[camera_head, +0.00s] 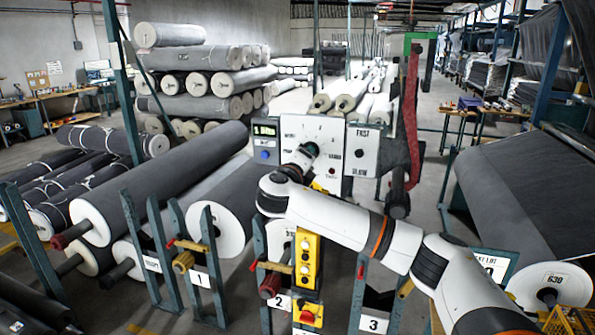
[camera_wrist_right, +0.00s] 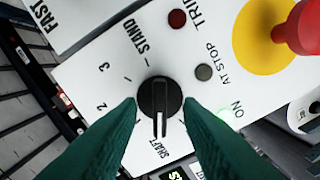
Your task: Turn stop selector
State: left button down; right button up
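The selector is a round black knob (camera_wrist_right: 160,97) on a white panel in the right wrist view. Its white pointer mark faces the bottom of the picture, near the word SHAFT; other printed marks include 2, 3 and STAND. My right gripper (camera_wrist_right: 160,104) has its two dark green fingers spread on either side of the knob, tips close to its edge; I cannot tell if they touch. My left gripper is not in view.
A red button (camera_wrist_right: 300,28) on a yellow disc sits near the knob, with a dark red lamp (camera_wrist_right: 178,19), a grey lamp (camera_wrist_right: 204,72) and a glowing green lamp (camera_wrist_right: 225,112). A yellow button box (camera_head: 307,262) hangs below the panel. Large grey rolls (camera_head: 215,205) flank the posts.

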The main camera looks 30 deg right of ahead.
jog(key=b+v, duration=0.4)
jog(key=v, duration=0.6)
jog(key=shift+s+a, duration=0.15)
jog(key=shift+s, duration=0.05)
